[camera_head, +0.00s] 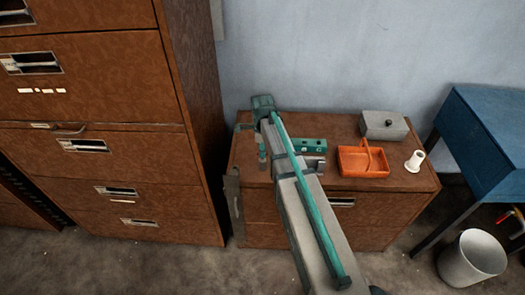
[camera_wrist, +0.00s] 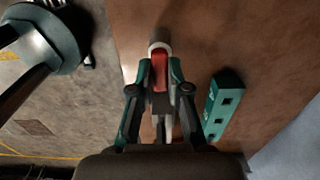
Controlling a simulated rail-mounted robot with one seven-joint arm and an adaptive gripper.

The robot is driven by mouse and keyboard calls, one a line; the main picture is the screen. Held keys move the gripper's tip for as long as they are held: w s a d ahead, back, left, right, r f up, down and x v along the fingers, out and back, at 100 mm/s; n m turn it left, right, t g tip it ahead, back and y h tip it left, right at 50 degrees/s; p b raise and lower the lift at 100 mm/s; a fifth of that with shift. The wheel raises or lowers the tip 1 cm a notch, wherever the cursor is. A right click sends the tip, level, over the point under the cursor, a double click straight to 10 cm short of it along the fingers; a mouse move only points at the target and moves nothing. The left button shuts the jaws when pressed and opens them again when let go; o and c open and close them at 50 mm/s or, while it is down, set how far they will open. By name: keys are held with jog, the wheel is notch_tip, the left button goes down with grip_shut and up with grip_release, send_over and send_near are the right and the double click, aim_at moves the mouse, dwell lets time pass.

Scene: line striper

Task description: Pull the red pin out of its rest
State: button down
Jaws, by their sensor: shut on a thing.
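The red pin (camera_wrist: 160,72) shows in the wrist view as a red piece between my fingertips, with a pale round end (camera_wrist: 159,46) just beyond it. My gripper (camera_wrist: 160,67) is shut on the red piece, one teal-and-black finger on each side. In the head view my gripper (camera_head: 262,158) is low over the left part of the brown cabinet top, and my arm hides much of that area. I cannot make out the pin there. A teal block with square holes (camera_wrist: 222,104) lies to the right of my gripper, apart from it. I cannot tell whether the pin still sits in a rest.
The teal block also shows in the head view (camera_head: 312,145). An orange tray with a handle (camera_head: 350,163), a grey lidded box (camera_head: 384,125) and a white spool-like piece (camera_head: 414,161) stand on the cabinet's right side. A tall brown cabinet (camera_head: 110,110) stands close on the left.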

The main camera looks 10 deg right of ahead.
jog(key=shift+r, duration=0.4)
jog(key=shift+r+p, duration=2.3)
jog(key=shift+r, duration=0.95)
